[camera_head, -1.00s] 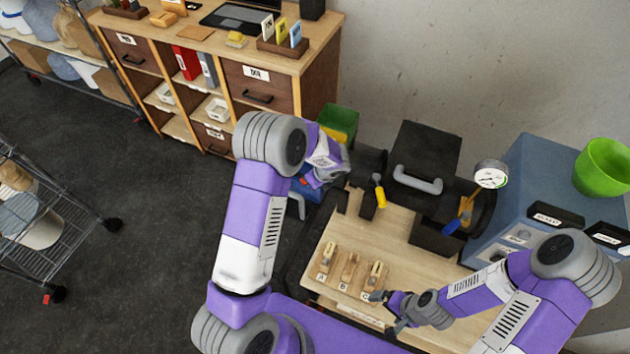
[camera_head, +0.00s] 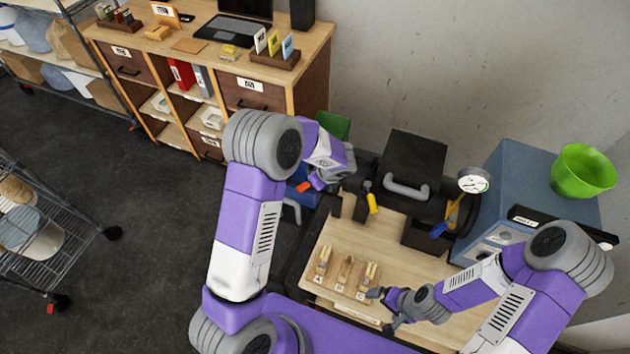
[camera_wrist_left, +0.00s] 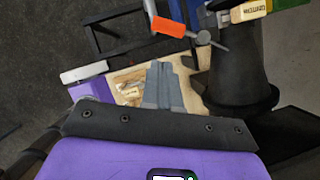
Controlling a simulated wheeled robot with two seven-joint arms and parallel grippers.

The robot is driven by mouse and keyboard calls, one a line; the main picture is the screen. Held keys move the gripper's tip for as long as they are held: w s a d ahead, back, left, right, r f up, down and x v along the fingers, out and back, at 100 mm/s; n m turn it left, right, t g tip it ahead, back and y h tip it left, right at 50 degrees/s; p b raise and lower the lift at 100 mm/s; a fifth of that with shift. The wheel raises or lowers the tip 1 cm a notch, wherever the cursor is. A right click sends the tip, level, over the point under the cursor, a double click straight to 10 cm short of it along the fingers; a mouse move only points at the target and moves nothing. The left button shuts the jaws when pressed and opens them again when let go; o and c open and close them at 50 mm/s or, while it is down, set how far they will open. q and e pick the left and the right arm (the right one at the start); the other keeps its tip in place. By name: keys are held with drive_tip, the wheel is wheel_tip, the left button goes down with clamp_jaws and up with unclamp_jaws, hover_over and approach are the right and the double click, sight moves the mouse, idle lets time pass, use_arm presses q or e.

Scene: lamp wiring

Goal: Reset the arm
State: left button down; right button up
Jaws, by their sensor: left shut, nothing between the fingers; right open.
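My left arm reaches up the middle of the head view, and its gripper is at its far end, beyond the left side of the workbench (camera_head: 410,238), mostly hidden by the wrist. In the left wrist view the left gripper (camera_wrist_left: 163,68) has its grey fingers together with nothing between them. My right gripper (camera_head: 382,310) is open and empty at the front of the workbench. It is just right of three small labelled wooden pieces (camera_head: 345,270), close to the rightmost one.
A black box with a grey handle (camera_head: 408,188) and a gauge (camera_head: 474,180) stand at the back of the workbench. A blue cabinet (camera_head: 500,200) carries a green bowl (camera_head: 583,171). An orange-handled tool (camera_wrist_left: 170,27) is close ahead of the left fingers.

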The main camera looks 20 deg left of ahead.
idle(0.4)
use_arm(q)
drive_tip(key=s+d+f+n+h+b, duration=0.2)
drive_tip(key=s+d+f+n+b, duration=0.1)
drive_tip(key=s+f+n, duration=0.4)
drive_tip(key=s+d+f+n+g+h+b, duration=0.1)
drive_tip(key=s+d+f+n+h+b, duration=0.2)
drive_tip(key=s+f+n+b, duration=0.3)
drive_tip(key=s+d+f+n+h+b, duration=0.3)
drive_tip(key=s+d+f+n+b, duration=0.2)
drive_tip(key=s+f+n, duration=0.5)
wheel_tip(320, 180, down, 5)
drive_tip(key=n, duration=0.2)
drive_tip(key=shift+r+n, duration=0.15)
drive_tip(key=shift+n, duration=0.25)
